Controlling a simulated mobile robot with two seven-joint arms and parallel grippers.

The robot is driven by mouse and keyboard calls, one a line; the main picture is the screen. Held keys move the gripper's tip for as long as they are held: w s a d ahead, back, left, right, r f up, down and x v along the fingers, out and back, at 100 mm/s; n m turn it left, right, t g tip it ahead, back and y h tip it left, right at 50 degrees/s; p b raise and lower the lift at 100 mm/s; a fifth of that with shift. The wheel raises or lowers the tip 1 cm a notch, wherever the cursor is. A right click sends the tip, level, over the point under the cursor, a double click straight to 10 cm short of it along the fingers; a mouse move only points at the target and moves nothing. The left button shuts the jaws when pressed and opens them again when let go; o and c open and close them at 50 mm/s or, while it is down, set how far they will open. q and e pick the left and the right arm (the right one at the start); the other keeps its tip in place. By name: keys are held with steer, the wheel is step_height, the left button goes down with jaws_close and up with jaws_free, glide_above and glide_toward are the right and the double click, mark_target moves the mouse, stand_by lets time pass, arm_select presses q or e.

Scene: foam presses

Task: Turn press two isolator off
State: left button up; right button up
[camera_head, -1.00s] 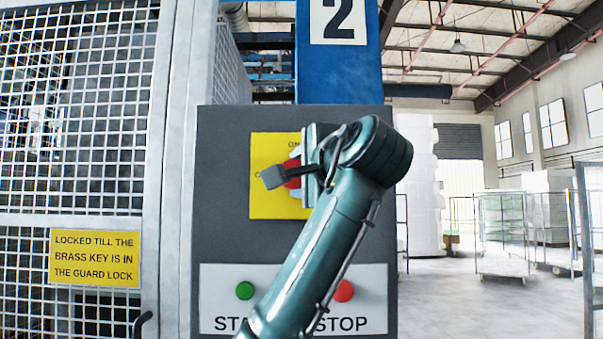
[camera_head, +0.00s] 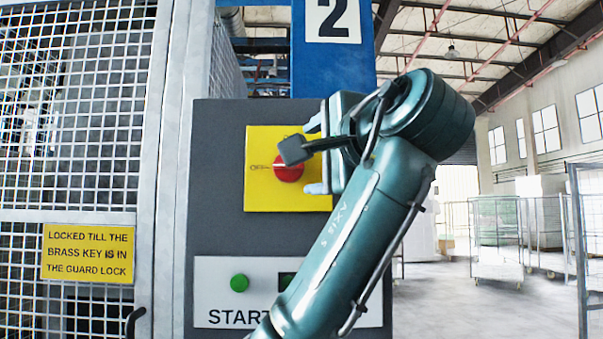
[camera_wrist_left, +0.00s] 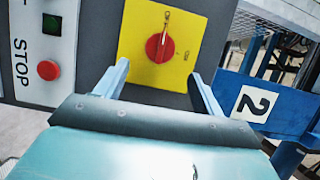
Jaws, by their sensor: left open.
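The press two isolator is a red round knob (camera_head: 289,173) on a yellow plate (camera_head: 312,198), fixed to a dark grey box. In the head view a dark grey piece of my wrist hides the knob's upper part. My left gripper (camera_head: 315,156) is open and empty, right of the knob and apart from it. In the left wrist view the knob (camera_wrist_left: 160,47) lies beyond and between the open fingers of my left gripper (camera_wrist_left: 158,70). Its pale mark points to the top of that view, the side of the OFF label in the head view. My right gripper is out of view.
Below the isolator are a green START button (camera_head: 239,283) and a red STOP button (camera_wrist_left: 48,70). A mesh guard (camera_head: 70,110) with a yellow sign (camera_head: 88,253) stands left. A blue column (camera_head: 333,70) marked 2 rises behind. Wheeled cage trolleys (camera_head: 497,238) stand at right.

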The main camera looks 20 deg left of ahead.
arm_select(q)
steer(key=b+v, duration=0.1)
steer(key=v, duration=0.4)
steer(key=shift+s+d, duration=0.15)
steer(key=shift+s, duration=0.05)
